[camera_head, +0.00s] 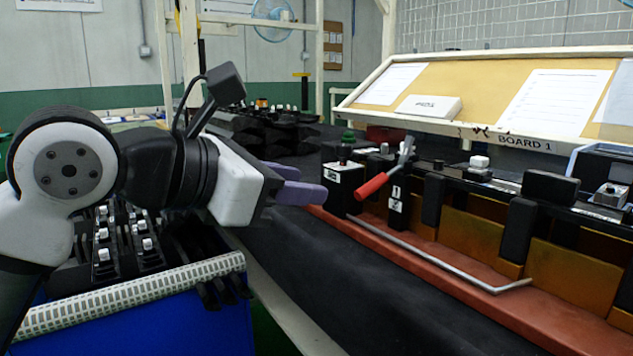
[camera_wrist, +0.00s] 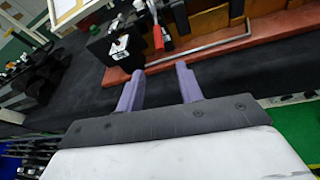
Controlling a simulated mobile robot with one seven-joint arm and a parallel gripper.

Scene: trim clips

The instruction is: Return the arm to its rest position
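My gripper (camera_head: 300,184) is in the left half of the head view, at the end of my bent white and black arm. Its purple fingers point right, toward the fixture with the red base. In the wrist view my gripper (camera_wrist: 160,88) shows two purple fingers spread apart with nothing between them. Dark table mat shows between and beyond the fingers. The fingers look apart from the fixture.
A blue bin (camera_head: 190,325) with black clips (camera_head: 120,245) stands below my arm. The fixture (camera_head: 430,252) has a red-handled lever (camera_head: 373,184) and a bent metal rod (camera_head: 440,262). A slanted board (camera_head: 480,95) stands behind. The dark mat (camera_head: 320,275) in front is clear.

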